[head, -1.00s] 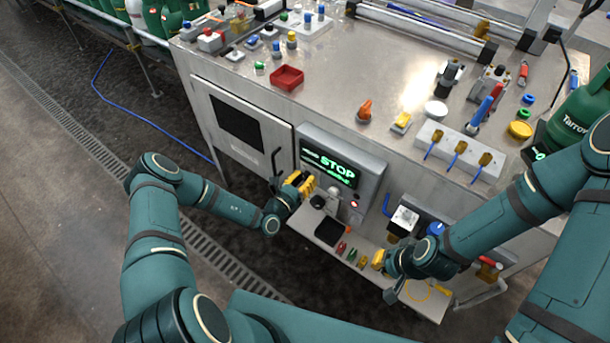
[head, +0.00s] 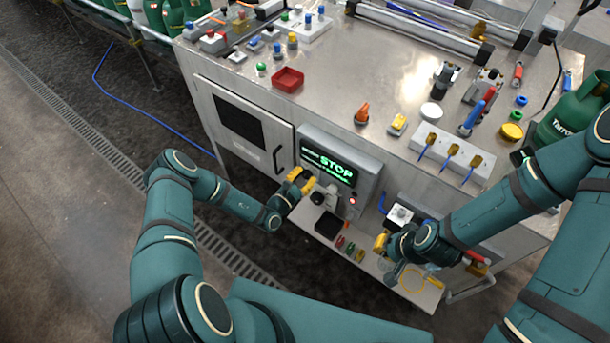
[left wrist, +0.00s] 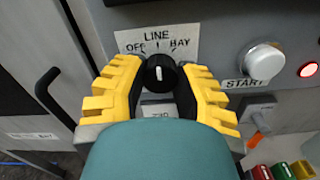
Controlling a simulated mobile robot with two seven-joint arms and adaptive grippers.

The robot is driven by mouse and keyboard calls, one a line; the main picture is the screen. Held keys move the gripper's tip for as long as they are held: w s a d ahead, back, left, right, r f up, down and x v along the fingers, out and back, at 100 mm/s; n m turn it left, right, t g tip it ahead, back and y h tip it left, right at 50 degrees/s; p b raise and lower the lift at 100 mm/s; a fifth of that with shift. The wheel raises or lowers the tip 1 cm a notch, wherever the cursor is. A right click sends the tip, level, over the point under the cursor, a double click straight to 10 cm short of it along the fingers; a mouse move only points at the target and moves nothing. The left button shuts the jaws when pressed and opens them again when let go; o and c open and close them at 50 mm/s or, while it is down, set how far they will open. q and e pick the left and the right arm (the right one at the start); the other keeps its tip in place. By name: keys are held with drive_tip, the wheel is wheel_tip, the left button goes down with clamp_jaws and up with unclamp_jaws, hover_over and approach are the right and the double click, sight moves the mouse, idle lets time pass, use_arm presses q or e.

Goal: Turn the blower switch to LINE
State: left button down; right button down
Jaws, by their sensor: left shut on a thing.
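The blower switch is a round black knob (left wrist: 162,74) on the grey console front, with a white label (left wrist: 156,42) around its top reading OFF at left, LINE on top and BAY at right. The knob's white mark points straight up, towards LINE. My left gripper (left wrist: 160,80) has its yellow fingers shut on the knob, one on each side. In the head view the left gripper (head: 300,181) is at the console's left end, hiding most of the knob. My right gripper (head: 381,243) is over the small shelf; its finger opening is unclear.
The console screen (head: 328,162) shows STOP in green. A shelf (head: 413,290) below holds small coloured items. A cabinet door handle (left wrist: 48,88) is at left.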

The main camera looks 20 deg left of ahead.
use_arm(q)
drive_tip(key=shift+f, duration=0.1)
drive_tip(key=c, duration=0.6)
unclamp_jaws()
drive_tip(key=shift+c, duration=0.2)
drive_tip(key=v, duration=1.2)
